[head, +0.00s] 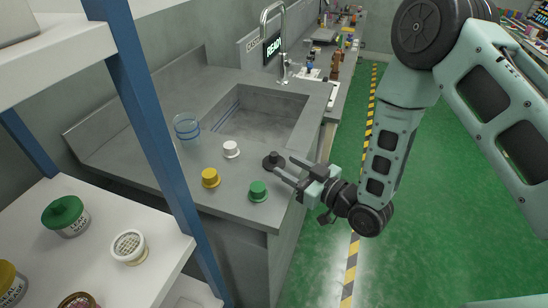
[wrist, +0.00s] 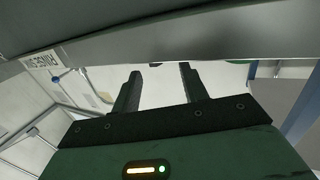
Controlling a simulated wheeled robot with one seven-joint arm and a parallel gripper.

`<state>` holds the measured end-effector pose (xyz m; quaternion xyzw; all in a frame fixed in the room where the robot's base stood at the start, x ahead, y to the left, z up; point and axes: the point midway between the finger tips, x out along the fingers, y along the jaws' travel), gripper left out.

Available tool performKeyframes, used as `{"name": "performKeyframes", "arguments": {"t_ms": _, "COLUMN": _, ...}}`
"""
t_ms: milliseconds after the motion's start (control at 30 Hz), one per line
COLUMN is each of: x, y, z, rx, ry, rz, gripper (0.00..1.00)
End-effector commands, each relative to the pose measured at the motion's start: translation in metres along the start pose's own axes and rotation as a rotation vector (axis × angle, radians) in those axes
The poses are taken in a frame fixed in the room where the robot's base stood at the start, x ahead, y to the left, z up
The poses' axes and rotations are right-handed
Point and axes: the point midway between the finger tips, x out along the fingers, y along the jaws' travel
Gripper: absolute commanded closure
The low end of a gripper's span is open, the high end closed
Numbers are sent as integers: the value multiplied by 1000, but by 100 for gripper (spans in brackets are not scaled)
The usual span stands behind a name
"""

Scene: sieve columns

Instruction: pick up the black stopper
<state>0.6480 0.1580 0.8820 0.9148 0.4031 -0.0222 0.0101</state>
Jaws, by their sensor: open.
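In the wrist view my open gripper (wrist: 159,72) shows two separate dark fingers. A small dark patch shows between the fingertips there; whether it is the stopper is unclear.
A white stopper (head: 231,149), a yellow stopper (head: 210,178) and a green stopper (head: 258,191) stand nearby on the counter (head: 175,165). A shelf with blue posts (head: 150,120) is at left.

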Motion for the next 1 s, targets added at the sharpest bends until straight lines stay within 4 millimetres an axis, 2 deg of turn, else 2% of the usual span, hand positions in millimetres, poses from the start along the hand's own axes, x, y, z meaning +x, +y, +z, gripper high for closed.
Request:
{"name": "performKeyframes", "arguments": {"t_ms": 267, "x": 21, "y": 2, "z": -2, "rx": 0, "ry": 0, "rz": 0, "gripper": 56}}
{"name": "performKeyframes", "arguments": {"t_ms": 567, "x": 61, "y": 8, "z": -4, "rx": 0, "ry": 0, "rz": -1, "gripper": 56}}
{"name": "performKeyframes", "arguments": {"t_ms": 867, "x": 65, "y": 8, "z": -3, "rx": 1, "ry": -1, "rz": 0, "gripper": 56}}
{"name": "performKeyframes", "arguments": {"t_ms": 1000, "x": 65, "y": 8, "z": -3, "rx": 1, "ry": -1, "rz": 0, "gripper": 95}}
